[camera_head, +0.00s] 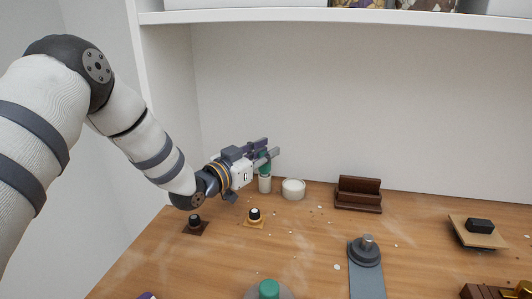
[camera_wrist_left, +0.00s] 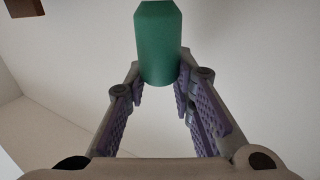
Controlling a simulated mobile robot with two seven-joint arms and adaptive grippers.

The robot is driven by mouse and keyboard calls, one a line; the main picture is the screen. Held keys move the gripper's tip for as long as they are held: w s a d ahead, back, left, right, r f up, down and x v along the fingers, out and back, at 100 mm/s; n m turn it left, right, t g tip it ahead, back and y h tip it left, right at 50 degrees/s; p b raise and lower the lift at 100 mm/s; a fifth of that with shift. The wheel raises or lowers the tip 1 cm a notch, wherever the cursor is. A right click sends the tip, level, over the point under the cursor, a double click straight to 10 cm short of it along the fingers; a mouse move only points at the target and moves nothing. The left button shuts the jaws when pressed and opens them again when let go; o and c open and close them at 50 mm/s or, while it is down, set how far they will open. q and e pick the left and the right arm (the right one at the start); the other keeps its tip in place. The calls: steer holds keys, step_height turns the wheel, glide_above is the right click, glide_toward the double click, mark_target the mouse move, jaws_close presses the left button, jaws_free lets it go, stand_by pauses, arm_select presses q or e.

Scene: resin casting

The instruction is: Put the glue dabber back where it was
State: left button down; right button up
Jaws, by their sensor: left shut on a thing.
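My left gripper (camera_head: 274,155) reaches in from the left towards the back wall and is shut on a green piece (camera_head: 264,160), which I take to be the glue dabber. In the left wrist view the green, smooth, bevelled body (camera_wrist_left: 158,45) sits between the tips of my left gripper's fingers (camera_wrist_left: 160,82). A small pale cylinder (camera_head: 265,184) shows directly below the green part. I cannot tell whether it is part of the dabber or a separate holder. My right gripper is not in view.
A white round pot (camera_head: 293,190) stands close to the right of the pale cylinder. A dark wooden rack (camera_head: 358,194) is farther right. Two black-topped pieces (camera_head: 255,215) (camera_head: 195,224) stand in front. A green knob (camera_head: 269,289) is at the front edge. A shelf (camera_head: 330,18) hangs above.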

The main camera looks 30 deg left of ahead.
arm_select(q)
steer(key=c, duration=1.4)
jaws_free()
steer(key=shift+o, duration=0.2)
steer(key=shift+s+r, duration=0.2)
steer(key=shift+s, duration=0.05)
steer(key=p+v, duration=0.2)
steer(key=v, duration=0.9)
steer(key=shift+s, duration=0.25)
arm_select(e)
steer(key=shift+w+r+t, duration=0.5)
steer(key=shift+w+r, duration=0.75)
arm_select(q)
steer(key=shift+f, duration=0.2)
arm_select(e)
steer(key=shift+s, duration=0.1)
